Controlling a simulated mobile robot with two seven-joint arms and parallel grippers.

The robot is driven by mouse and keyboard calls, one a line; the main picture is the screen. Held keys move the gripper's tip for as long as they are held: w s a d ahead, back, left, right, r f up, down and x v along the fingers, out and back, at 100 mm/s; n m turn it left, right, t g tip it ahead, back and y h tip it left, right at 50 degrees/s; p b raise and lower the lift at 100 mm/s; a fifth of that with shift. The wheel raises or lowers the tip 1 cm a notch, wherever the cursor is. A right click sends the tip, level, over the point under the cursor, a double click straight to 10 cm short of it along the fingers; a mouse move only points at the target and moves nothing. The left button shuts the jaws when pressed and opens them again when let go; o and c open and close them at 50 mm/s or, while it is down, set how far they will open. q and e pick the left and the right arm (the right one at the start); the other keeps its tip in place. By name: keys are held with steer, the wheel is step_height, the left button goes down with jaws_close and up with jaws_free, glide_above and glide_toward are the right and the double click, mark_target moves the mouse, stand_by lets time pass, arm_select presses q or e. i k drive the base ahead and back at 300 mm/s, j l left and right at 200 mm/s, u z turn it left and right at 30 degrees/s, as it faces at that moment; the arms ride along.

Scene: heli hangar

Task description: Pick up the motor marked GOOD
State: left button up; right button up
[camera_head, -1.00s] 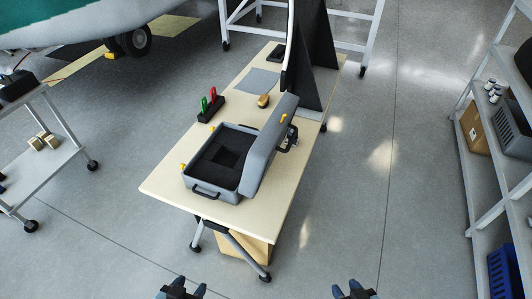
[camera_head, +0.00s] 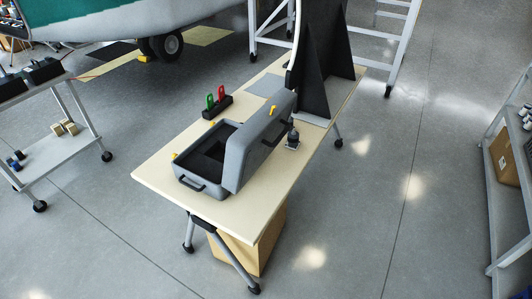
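No marking reading GOOD can be made out on any object. A small dark, motor-like object (camera_head: 292,139) stands on the table's right side, just right of the case lid; I cannot tell if it is the motor. The open grey case (camera_head: 180,180) has a dark foam insert, whose recess shows no motor. Its raised lid (camera_head: 252,150) hides part of the table. Small dark and blue items (camera_head: 17,159) lie on the left cart's lower shelf, too small to identify. Neither of my grippers is in view.
The wooden table (camera_head: 235,215) also holds a black block with green and red-handled tools (camera_head: 216,104) and tall black panels (camera_head: 325,65). A cart (camera_head: 60,145) stands left, a shelf rack (camera_head: 497,220) right. Open floor (camera_head: 380,230) lies between table and rack.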

mark_target(293, 143)
steer(key=u, duration=0.3)
steer(key=i+l+u, duration=0.15)
steer(key=l+u, duration=0.8)
steer(key=l, duration=0.45)
steer(key=i+l+u, duration=0.1)
steer(key=l, duration=0.5)
steer(key=i+l, duration=0.1)
steer(key=l, duration=0.5)
steer(key=i+j, duration=0.2)
steer(key=i, duration=0.2)
